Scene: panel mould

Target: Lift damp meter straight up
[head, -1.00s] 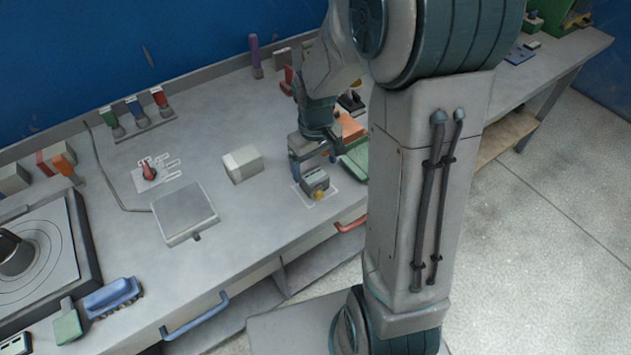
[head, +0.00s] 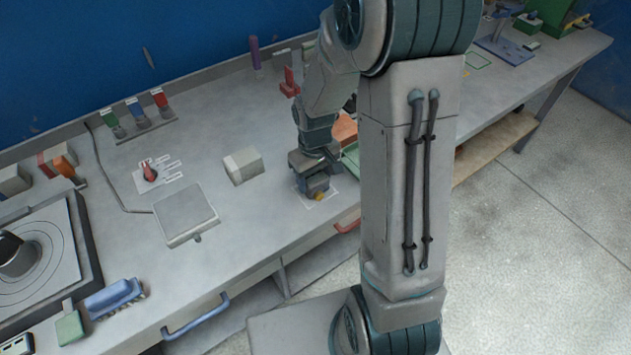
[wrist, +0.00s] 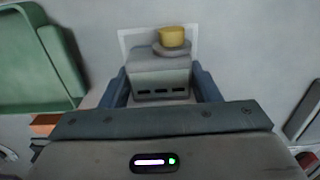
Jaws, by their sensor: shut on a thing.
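The damp meter (wrist: 158,78) is a small grey block with dark slots and a yellow knob on a round grey collar. In the head view the damp meter (head: 317,184) is at the white outlined spot near the bench's front edge, mostly covered by my gripper. My gripper (wrist: 160,90) is shut on the damp meter, with one blue finger at each side of its body. In the head view my gripper (head: 313,176) points down over the spot. I cannot tell whether the meter touches the bench.
A green tray (wrist: 40,60) lies left of the meter in the wrist view. A pale box (head: 243,165) and a flat grey plate (head: 185,213) stand to the left on the bench. A red drawer handle (head: 347,226) is below the front edge.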

